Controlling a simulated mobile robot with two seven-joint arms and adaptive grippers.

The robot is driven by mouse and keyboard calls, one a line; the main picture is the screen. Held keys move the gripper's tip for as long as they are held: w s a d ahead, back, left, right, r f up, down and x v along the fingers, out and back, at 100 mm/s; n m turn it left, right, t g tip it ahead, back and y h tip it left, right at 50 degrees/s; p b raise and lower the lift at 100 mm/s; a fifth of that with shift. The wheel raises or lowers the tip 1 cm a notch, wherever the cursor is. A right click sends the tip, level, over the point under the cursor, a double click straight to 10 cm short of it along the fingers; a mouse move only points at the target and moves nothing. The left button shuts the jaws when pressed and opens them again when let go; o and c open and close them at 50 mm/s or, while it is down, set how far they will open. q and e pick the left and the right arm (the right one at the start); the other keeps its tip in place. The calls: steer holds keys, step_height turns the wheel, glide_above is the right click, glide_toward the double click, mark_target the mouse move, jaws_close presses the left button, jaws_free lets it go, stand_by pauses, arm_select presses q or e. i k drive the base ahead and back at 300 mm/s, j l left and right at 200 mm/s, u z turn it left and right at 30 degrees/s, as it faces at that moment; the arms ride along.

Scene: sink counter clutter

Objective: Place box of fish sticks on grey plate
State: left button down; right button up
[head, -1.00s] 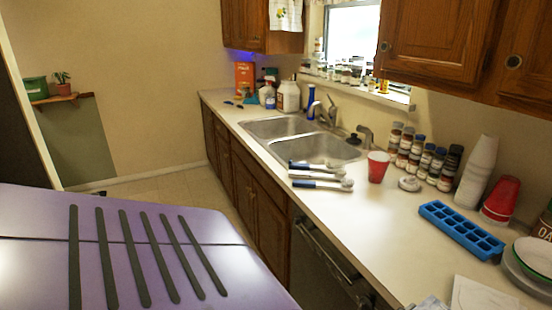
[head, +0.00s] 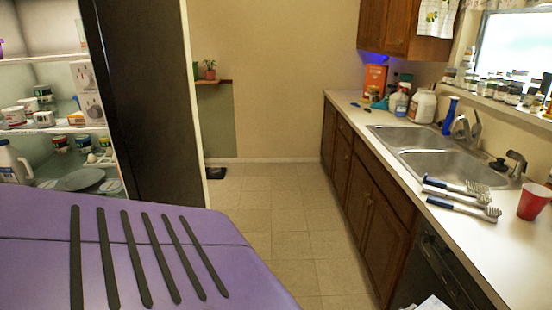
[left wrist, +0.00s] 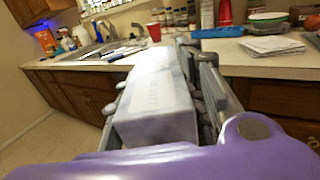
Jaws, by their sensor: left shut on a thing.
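In the left wrist view my left gripper (left wrist: 160,80) is shut on a long pale white box (left wrist: 155,105), with a finger along each side. The box's print is too blurred to read, so I cannot confirm it is the fish sticks. It is held in the air in front of the counter. In the head view a grey plate (head: 80,180) lies on a lower shelf inside the open fridge at the left. My left gripper and the box are not in the head view. My right gripper is in neither view.
A white jug (head: 12,163) stands left of the plate, with several tubs and jars on the shelf above. A dark fridge side (head: 145,90) borders the shelves. The counter (head: 525,255) with sink runs along the right. The floor (head: 285,215) between is clear.

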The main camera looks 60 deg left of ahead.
mark_target(84, 185)
steer(key=u, duration=1.5)
steer(key=i+j+u, duration=0.2)
steer(key=j, duration=0.15)
steer(key=j+u, duration=0.25)
steer(key=j, duration=0.15)
steer(key=i+j, duration=0.2)
steer(key=j, duration=0.15)
steer(key=i+j, duration=0.15)
steer(key=j, duration=0.2)
steer(key=i+j, duration=0.2)
steer(key=j, duration=0.15)
steer(key=i+j, duration=0.15)
steer(key=j, duration=0.2)
steer(key=i+j, duration=0.2)
steer(key=j, duration=0.15)
steer(key=i+j, duration=0.15)
steer(key=j, duration=0.2)
